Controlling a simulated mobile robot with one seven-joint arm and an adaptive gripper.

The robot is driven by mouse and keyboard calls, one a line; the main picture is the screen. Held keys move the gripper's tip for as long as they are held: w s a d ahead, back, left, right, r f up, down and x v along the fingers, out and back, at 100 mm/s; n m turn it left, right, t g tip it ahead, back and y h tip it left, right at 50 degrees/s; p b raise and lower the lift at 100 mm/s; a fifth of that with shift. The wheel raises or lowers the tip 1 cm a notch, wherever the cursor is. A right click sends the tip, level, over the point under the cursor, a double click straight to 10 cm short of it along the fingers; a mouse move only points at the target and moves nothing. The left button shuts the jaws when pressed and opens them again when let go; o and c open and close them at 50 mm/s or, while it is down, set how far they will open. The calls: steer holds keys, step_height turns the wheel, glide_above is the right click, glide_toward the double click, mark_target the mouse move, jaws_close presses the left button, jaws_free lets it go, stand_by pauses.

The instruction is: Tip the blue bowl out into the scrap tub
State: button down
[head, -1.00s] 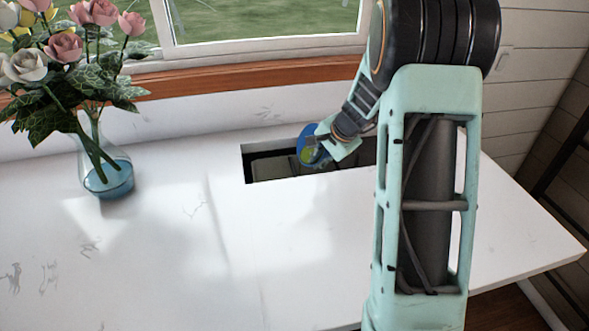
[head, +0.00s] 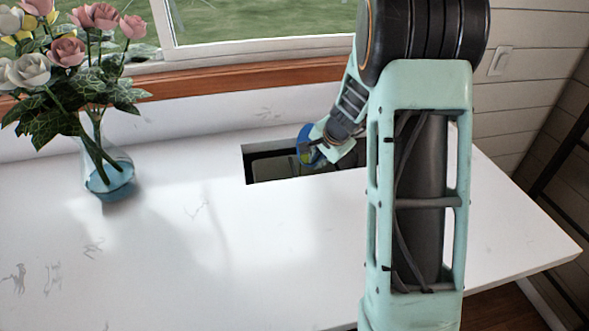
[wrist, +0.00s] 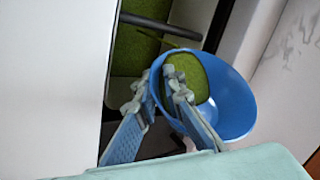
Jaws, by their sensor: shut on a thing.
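The blue bowl (head: 303,142) is held tilted over the dark cut-out in the white counter. In the wrist view the bowl (wrist: 238,105) shows its inside, with a green mass (wrist: 187,77) lying in it. My gripper (head: 318,151) is shut on the bowl's rim; its fingers (wrist: 158,92) show close up in the wrist view. A grey form (head: 270,167) sits down in the cut-out and may be the scrap tub; I cannot tell for sure. In the wrist view a dark bar (wrist: 160,25) and a green textured surface (wrist: 131,50) lie below the bowl.
The white counter (head: 230,240) is bare around the cut-out. A glass vase (head: 107,175) with roses stands at the left. A window with a wooden sill (head: 220,79) runs behind. My arm covers the cut-out's right part.

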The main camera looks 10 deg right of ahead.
steer(key=shift+a+r+h+p, duration=0.15)
steer(key=shift+h+p, duration=0.25)
steer(key=shift+p, duration=0.3)
steer(key=shift+s+a+r+n+t+h+p, duration=0.1)
steer(key=shift+a+n+t+h+p, duration=0.1)
steer(key=shift+a+h+p, duration=0.35)
steer(key=shift+s+a+r+n+t+h+p, duration=0.1)
steer(key=shift+a+n+h+p, duration=0.15)
steer(key=shift+p, duration=0.6)
steer(key=shift+a+h+p, duration=0.15)
steer(key=shift+h+p, duration=0.15)
steer(key=shift+p, duration=0.3)
steer(key=shift+s+a+f, duration=0.1)
steer(key=shift+t+h, duration=0.3)
steer(key=shift+h, duration=0.2)
